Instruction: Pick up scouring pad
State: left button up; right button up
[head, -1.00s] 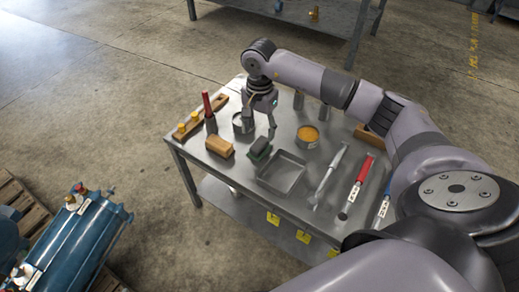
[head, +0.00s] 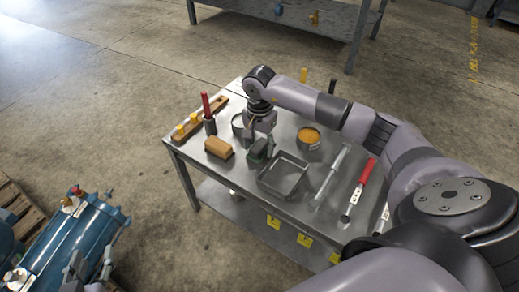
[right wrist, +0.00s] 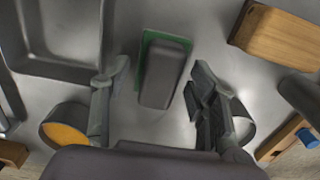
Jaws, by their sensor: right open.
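The scouring pad is a dark grey block with a green layer under it (right wrist: 163,72), lying on the metal table between my right gripper's fingers in the right wrist view. In the head view the pad (head: 258,151) is partly hidden by that gripper. My right gripper (head: 262,143) is low over the table and open, with one finger on each side of the pad (right wrist: 161,80) and visible gaps to it. My left gripper (head: 90,266) shows at the bottom left of the head view, away from the table, with its fingers apart and empty.
A tan wooden-looking block (head: 219,147) lies left of the pad, and an empty metal tray (head: 284,176) right of it. A tin with orange contents (head: 309,137), a red-handled tool (head: 363,184) and a long spatula (head: 331,174) are also on the table. Blue machinery (head: 75,240) stands at lower left.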

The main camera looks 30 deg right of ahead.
jog(key=shift+c, duration=0.3)
jog(key=c, duration=1.2)
jog(key=shift+r, duration=0.1)
jog(key=shift+r, duration=0.45)
notch_tip(320, 180, up, 7)
jog(key=shift+w+f+p, duration=0.1)
jog(key=shift+p, duration=0.95)
notch_tip(320, 180, up, 7)
jog(key=p, duration=0.1)
notch_tip(320, 180, up, 4)
jog(key=p, duration=0.1)
send_over(259, 144)
pick_arm(q)
jog(key=s+a+f+g+y, duration=0.1)
jog(key=s+a+f+g, duration=0.1)
jog(key=s, duration=0.5)
jog(key=s+a+f+g+y, duration=0.1)
jog(key=s+a+f+g, duration=0.2)
jog(key=s+f+g, duration=0.2)
jog(key=shift+s+f+g, duration=0.15)
jog(key=shift+s+g, duration=0.85)
jog(key=shift+s, duration=0.05)
pick_arm(e)
jog(key=shift+r, duration=0.6)
